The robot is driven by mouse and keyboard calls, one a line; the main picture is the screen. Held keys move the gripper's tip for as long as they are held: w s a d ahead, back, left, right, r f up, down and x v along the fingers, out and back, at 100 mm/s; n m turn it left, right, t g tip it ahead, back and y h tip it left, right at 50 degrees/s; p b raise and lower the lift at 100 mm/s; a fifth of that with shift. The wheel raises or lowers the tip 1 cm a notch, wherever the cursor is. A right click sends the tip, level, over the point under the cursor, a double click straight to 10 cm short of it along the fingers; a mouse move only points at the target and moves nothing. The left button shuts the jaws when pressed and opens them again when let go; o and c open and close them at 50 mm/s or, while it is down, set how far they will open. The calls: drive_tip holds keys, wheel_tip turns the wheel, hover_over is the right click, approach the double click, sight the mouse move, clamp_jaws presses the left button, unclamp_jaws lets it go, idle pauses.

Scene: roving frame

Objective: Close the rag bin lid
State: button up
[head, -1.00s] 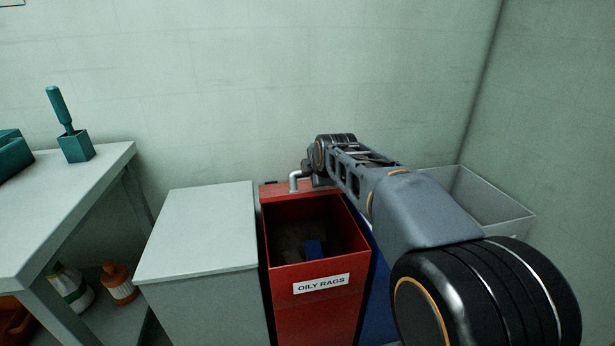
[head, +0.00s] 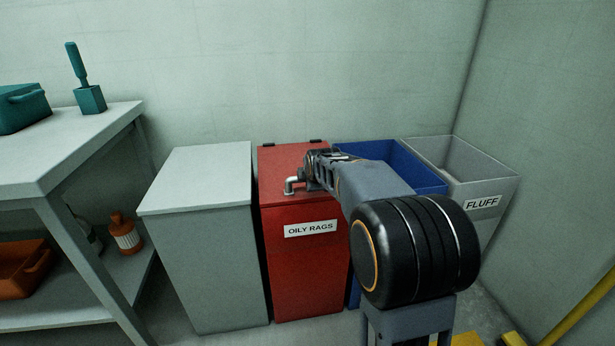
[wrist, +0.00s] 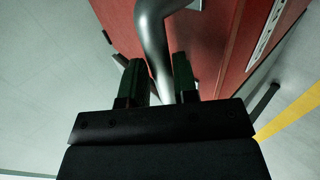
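The red rag bin (head: 300,262) stands against the wall with a white "OILY RAGS" label on its front. Its red lid (head: 283,165) lies down over the top, and the inside is hidden. I cannot tell whether the lid is fully seated. A bent metal handle (head: 291,185) sits near the lid's front edge. My gripper (head: 300,178) is at this handle, partly hidden by my arm. In the wrist view, the metal handle (wrist: 155,45) runs between the two fingers of my gripper (wrist: 160,75), which are close in on it.
A grey bin (head: 205,230) stands close on the left. An open blue bin (head: 395,165) and an open grey "FLUFF" bin (head: 480,190) stand on the right. A workbench (head: 70,150) with teal items is at the far left. Yellow bars (head: 575,305) show at lower right.

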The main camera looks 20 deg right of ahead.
drive_tip(key=o, duration=0.4)
drive_tip(key=shift+a, duration=0.3)
drive_tip(key=shift+c, duration=0.2)
drive_tip(key=p+v, duration=0.4)
drive_tip(key=v, duration=0.9)
drive_tip(key=shift+s+r, duration=0.25)
drive_tip(key=shift+s, duration=0.05)
drive_tip(key=s+a+r+m+g+y+p, duration=0.1)
drive_tip(key=s+a+r+m+g+p, duration=0.2)
drive_tip(key=p, duration=1.4)
drive_tip(key=s+a+r+m+g+y+p, duration=0.1)
drive_tip(key=s+a+r+m+g+p, duration=0.2)
drive_tip(key=s+r+m+p, duration=0.9)
drive_tip(key=s+a+r+p, duration=0.2)
drive_tip(key=s+r+p, duration=0.2)
drive_tip(key=r, duration=0.3)
drive_tip(key=shift+s+a+p, duration=0.2)
drive_tip(key=shift+s+p, duration=0.05)
drive_tip(key=shift+p, duration=0.4)
